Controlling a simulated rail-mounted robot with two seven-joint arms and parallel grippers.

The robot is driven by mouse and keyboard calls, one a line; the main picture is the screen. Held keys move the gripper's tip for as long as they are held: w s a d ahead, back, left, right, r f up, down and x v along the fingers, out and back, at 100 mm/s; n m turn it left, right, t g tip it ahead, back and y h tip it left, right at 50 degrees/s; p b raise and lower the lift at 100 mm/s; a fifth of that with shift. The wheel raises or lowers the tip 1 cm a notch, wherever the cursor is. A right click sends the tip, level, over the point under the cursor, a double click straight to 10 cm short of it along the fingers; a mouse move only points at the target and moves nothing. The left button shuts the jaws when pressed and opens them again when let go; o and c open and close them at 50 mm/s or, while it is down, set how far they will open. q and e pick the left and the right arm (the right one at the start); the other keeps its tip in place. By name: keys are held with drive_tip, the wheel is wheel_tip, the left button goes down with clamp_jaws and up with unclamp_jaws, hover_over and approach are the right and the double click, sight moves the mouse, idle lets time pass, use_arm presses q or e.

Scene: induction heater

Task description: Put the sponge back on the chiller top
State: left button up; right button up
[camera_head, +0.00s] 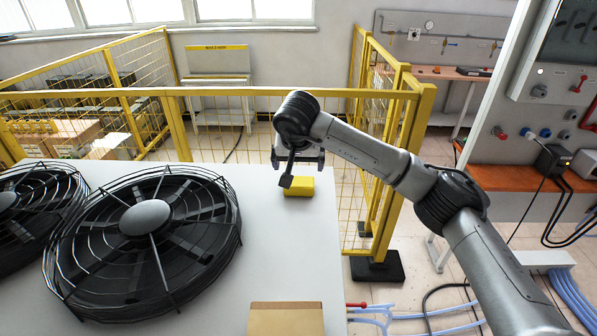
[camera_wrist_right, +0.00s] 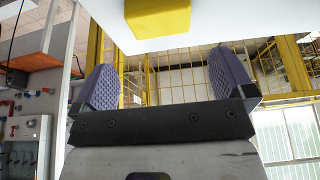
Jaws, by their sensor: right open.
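The yellow sponge (camera_head: 299,186) lies on the white chiller top (camera_head: 285,245), near its far right corner. My right gripper (camera_head: 302,170) is at the sponge's far side in the head view, with one dark finger overlapping the sponge's left part. In the right wrist view, the two purple-padded fingers (camera_wrist_right: 160,75) are wide apart with nothing between them. The sponge (camera_wrist_right: 157,16) shows beyond the fingertips, against the white surface. My left gripper is not in view.
Black caged fans (camera_head: 145,218) take up the left of the chiller top. A brown box-like object (camera_head: 286,318) is at the front edge. Yellow mesh fencing (camera_head: 300,92) stands behind. The white surface between the sponge and the brown object is clear.

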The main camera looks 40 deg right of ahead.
drive_tip(key=shift+v, duration=1.15)
idle(0.8)
